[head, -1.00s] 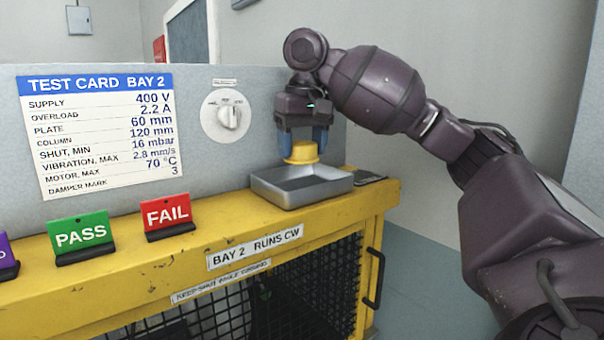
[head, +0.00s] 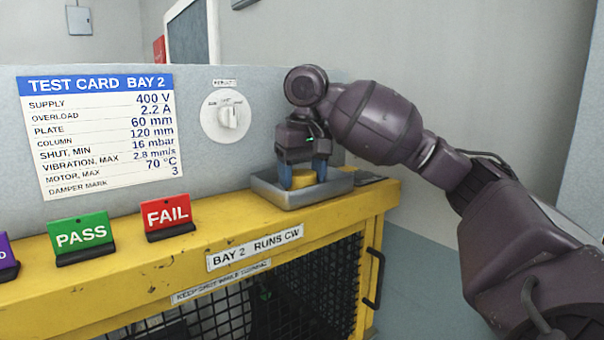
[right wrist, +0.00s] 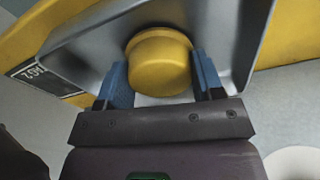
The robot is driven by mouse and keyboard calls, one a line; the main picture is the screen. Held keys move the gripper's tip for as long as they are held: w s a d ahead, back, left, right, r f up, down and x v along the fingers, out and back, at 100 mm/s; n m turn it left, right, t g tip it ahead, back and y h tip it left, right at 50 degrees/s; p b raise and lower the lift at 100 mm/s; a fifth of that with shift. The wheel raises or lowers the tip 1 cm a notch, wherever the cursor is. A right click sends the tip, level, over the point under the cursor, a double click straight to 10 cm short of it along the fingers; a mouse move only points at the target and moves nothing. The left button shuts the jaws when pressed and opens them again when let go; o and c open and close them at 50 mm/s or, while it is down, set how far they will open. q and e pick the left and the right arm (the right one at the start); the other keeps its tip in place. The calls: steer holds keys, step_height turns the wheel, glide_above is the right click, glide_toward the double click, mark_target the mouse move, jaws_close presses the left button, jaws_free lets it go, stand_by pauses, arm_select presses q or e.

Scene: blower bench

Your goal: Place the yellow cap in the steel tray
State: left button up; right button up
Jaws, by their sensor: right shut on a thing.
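The yellow cap (head: 303,179) is low inside the steel tray (head: 290,199), between the fingers of my right gripper (head: 303,177). The gripper points down into the tray and is shut on the cap. In the right wrist view the cap (right wrist: 160,65) shows between the two blue fingers (right wrist: 162,85), with the grey tray (right wrist: 85,55) around it. I cannot tell whether the cap touches the tray floor. My left gripper is not in view.
The tray stands on the right end of the yellow bench (head: 225,215). A red FAIL sign (head: 167,213) and a green PASS sign (head: 81,233) stand to its left. A grey panel with a test card (head: 100,135) and a rotary switch (head: 228,115) rises behind.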

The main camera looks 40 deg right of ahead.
mark_target(305, 174)
steer(key=o, duration=0.9)
steer(key=shift+f, duration=0.1)
step_height(305, 174, up, 12)
steer(key=s, duration=0.1)
steer(key=shift+s+a, duration=0.15)
steer(key=shift+a, duration=0.05)
stand_by(0.3)
stand_by(0.7)
